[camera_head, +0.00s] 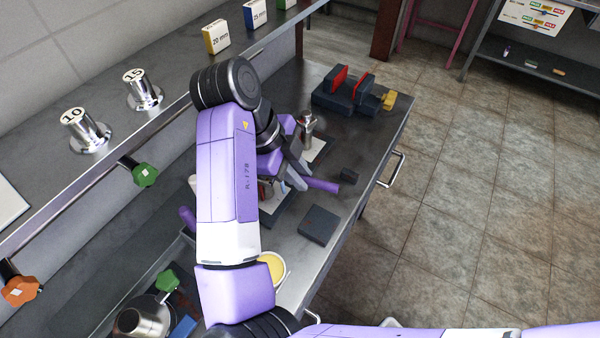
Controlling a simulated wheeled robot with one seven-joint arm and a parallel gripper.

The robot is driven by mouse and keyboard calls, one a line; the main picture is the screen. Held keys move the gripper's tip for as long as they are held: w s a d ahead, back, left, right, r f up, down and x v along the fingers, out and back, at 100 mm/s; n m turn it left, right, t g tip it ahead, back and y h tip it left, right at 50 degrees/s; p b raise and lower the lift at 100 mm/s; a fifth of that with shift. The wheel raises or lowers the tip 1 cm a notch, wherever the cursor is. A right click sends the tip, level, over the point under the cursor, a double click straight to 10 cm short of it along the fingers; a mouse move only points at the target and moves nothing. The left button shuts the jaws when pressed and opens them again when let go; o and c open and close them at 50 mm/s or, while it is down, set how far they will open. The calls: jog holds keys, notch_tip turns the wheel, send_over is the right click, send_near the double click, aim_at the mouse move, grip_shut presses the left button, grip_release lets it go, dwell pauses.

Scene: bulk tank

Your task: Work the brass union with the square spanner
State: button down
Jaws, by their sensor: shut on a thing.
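My gripper (297,178) is low over the dark bench, partly hidden by my own arm. Its grey fingers are shut on a purple bar (322,185), which sticks out to the right of the fingertips. The bar looks like a tool handle, but I cannot tell if it is the square spanner; its head is hidden. A silver upright fitting (308,127) stands on a pale plate just behind the gripper. I cannot make out a brass union; it may be hidden behind the arm.
A dark vise with red jaws (345,90) sits at the bench's far end. A yellow-topped round container (272,265) is nearer. Open floor lies right.

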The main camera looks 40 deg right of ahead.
jog(key=w+d+n+t+p, duration=0.1)
jog(key=w+d+n+t, duration=0.2)
jog(key=n, duration=0.5)
jog(key=shift+w+d+h, duration=0.4)
jog(key=shift+w+d, duration=0.1)
jog(key=shift+w, duration=0.3)
dwell(0.9)
jog(key=shift+s+a, duration=0.1)
jog(key=shift+s, duration=0.1)
jog(key=shift+r, duration=0.15)
notch_tip(320, 180, up, 7)
jog(key=p, duration=0.5)
dwell(1.1)
dwell(0.4)
